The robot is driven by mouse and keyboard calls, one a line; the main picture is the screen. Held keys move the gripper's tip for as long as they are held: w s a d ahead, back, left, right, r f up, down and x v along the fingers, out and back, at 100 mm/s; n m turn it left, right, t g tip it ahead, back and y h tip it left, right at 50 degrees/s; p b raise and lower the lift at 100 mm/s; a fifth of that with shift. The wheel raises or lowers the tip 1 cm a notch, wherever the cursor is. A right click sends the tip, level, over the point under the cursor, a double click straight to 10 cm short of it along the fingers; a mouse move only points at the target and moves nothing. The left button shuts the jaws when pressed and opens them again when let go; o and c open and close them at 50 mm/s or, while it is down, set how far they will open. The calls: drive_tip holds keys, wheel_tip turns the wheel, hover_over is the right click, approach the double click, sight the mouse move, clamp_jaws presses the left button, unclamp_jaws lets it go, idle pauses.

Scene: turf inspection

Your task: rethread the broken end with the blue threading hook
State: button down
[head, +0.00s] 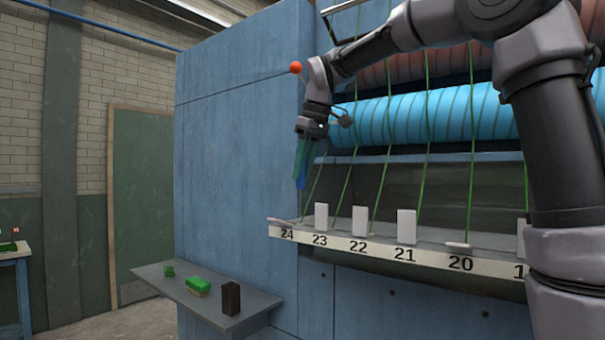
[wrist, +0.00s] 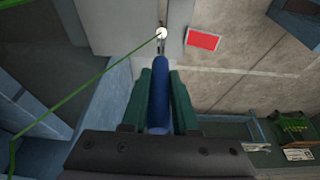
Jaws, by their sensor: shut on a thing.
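My gripper (head: 301,166) hangs at the left end of the machine, above the 24 position. In the wrist view its green fingers (wrist: 160,85) are shut on the blue threading hook (wrist: 160,100). The hook's thin metal tip points away from the fingers. A small white round spot (wrist: 162,33) shows at the tip. A green yarn (wrist: 75,93) runs from the left edge to that spot; whether it is caught in the hook is unclear. In the head view several green yarns (head: 424,130) run down past the cyan roller (head: 450,115). Which end is broken is unclear.
A numbered rail (head: 335,248) carries white tabs; those at 24 and 20 lie flat, others stand upright. A grey shelf (head: 160,275) below left holds a small green item (head: 168,270), a green-and-yellow item (head: 198,286) and a dark block (head: 231,298). Open floor lies left.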

sight(304, 177)
drive_tip(key=shift+r, duration=1.85)
drive_tip(key=shift+f, duration=2.9)
drive_tip(key=shift+f, duration=0.75)
wheel_tip(304, 177, up, 8)
drive_tip(key=shift+f, duration=0.1)
